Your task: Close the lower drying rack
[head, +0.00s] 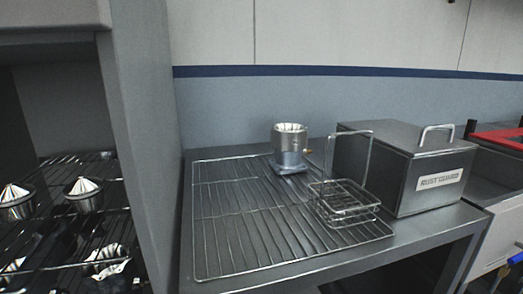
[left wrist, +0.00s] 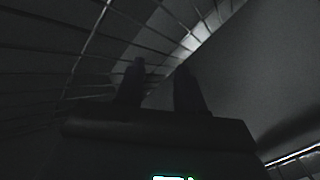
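The drying cabinet (head: 137,130) stands at the left of the head view, with wire racks inside. An upper wire rack (head: 105,211) carries silver machined housings with pointed tops, such as one housing (head: 84,190). More housings (head: 106,258) show lower down through dark wires, on what seems to be the lower rack; its front edge is out of frame. In the dark left wrist view, my left gripper (left wrist: 160,84) has two fingers apart with nothing clear between them. Curved-looking wires of a rack (left wrist: 105,45) lie beyond them; contact cannot be told. My right gripper is not visible.
Right of the cabinet, a grey table (head: 460,217) holds a wire grid (head: 240,215), a silver cup-like device (head: 290,148), a wire basket (head: 345,202) and a lidded metal box (head: 415,172). A red-topped item (head: 500,138) is at the far right.

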